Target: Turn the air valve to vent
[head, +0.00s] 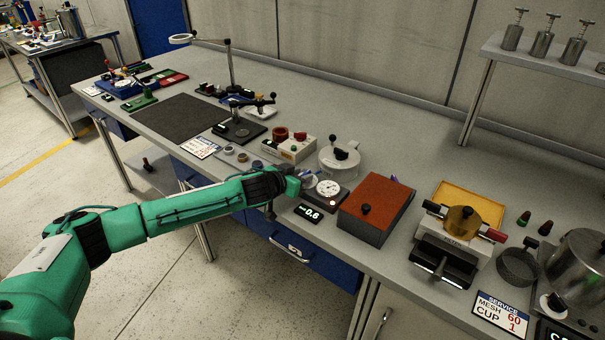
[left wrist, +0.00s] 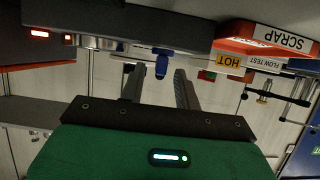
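My left gripper (head: 298,186) is at the front edge of the bench, beside a dark base with a round white dial (head: 328,188). In the left wrist view its two fingers (left wrist: 158,82) are apart. A small blue handle (left wrist: 162,64), apparently the air valve's, shows between the fingertips with a gap on each side. I cannot tell how deep it sits between them. In the head view the gripper hides most of this valve. A black display (head: 310,212) in front reads about -0.6. My right gripper is not in view.
A white round pot (head: 340,158) stands behind the dial. A brown-topped box (head: 376,207) stands close to its right, and a white control box (head: 290,148) to the left. In the left wrist view, SCRAP (left wrist: 291,39) and HOT (left wrist: 229,61) labels show at the right.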

